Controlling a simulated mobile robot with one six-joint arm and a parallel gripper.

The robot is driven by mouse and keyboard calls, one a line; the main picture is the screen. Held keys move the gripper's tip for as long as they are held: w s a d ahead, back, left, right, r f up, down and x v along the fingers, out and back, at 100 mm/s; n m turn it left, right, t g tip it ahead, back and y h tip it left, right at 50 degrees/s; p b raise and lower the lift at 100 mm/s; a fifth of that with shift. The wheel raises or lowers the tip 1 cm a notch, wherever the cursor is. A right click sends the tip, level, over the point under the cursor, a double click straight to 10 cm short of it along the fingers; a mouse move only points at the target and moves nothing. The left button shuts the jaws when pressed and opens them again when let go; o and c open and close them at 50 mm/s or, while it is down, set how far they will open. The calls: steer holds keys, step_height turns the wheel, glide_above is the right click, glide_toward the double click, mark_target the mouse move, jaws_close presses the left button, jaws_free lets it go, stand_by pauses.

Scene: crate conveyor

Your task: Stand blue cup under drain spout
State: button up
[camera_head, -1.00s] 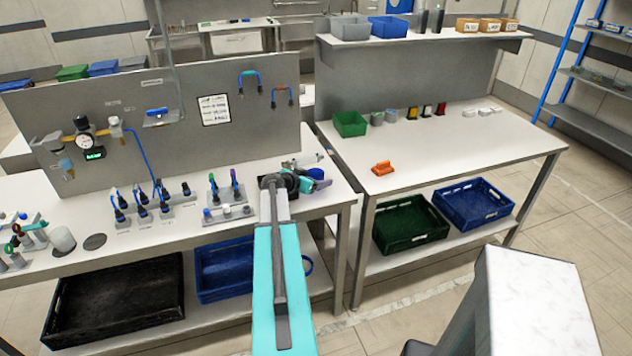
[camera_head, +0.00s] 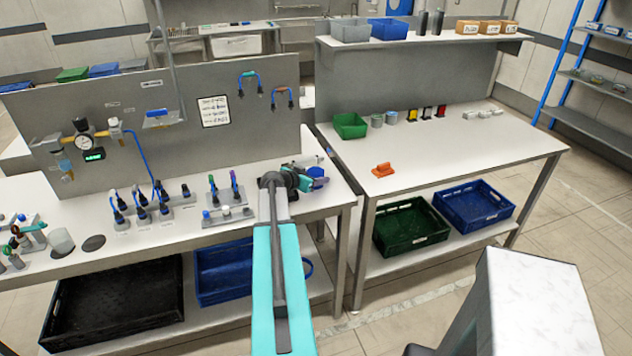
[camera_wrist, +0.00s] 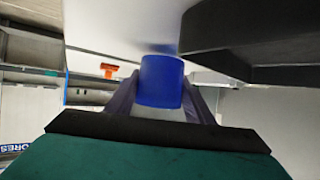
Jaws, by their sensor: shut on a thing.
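The blue cup (camera_wrist: 160,82) sits between the two fingers of my gripper (camera_wrist: 162,105) in the wrist view, and the fingers are shut on it. The drain spout (camera_head: 68,174) appears to be the small tip below the filter bowl on the grey panel, far to the left of the cup. The bench under the spout looks bare.
A gauge (camera_head: 84,141) projects from the panel. An orange object (camera_head: 383,169) lies on the right bench.

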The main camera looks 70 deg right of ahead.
steer(key=shift+r+b, duration=0.4)
steer(key=shift+r, duration=0.35)
steer(key=shift+s+a+r, duration=0.1)
steer(key=shift+a+r, duration=0.15)
steer(key=shift+r, duration=0.05)
steer(key=s+a+r+b, duration=0.1)
steer(key=a+b, duration=0.4)
steer(key=a, duration=1)
steer(key=shift+a+r+b, duration=0.2)
steer(key=shift+r+b, duration=0.1)
steer(key=shift+b, duration=0.05)
steer(key=shift+s, duration=0.15)
